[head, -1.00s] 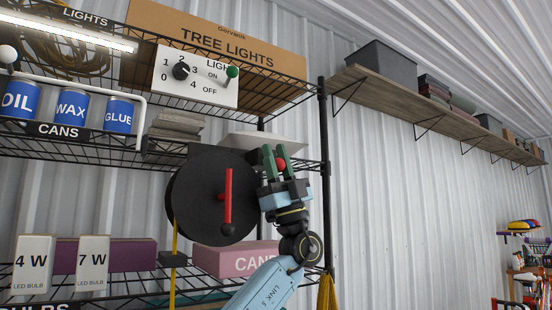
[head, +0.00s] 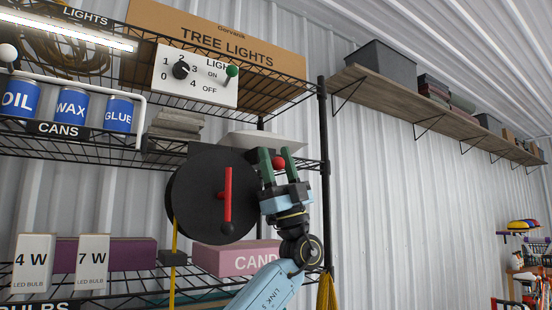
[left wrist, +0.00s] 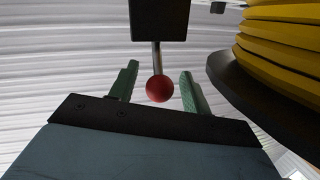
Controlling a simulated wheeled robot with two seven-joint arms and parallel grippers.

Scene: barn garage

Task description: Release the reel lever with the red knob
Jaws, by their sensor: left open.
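The black reel (head: 205,200) hangs at the right end of the shelf rack, with a red crank handle (head: 228,200) on its face and yellow strap or hose (left wrist: 285,45) wound behind its flange. The lever's red knob (head: 278,163) shows at the reel's right; in the left wrist view the red knob (left wrist: 159,88) hangs on a thin grey rod below a black block (left wrist: 158,18). My left gripper (head: 276,158) is open, its green fingers on either side of the knob, with gaps showing in the left wrist view (left wrist: 160,88). My right gripper is not in view.
The black wire rack's post (head: 324,180) stands just right of my left gripper. A pink box (head: 235,258) sits on the shelf below, and a switch panel (head: 196,77) is above.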

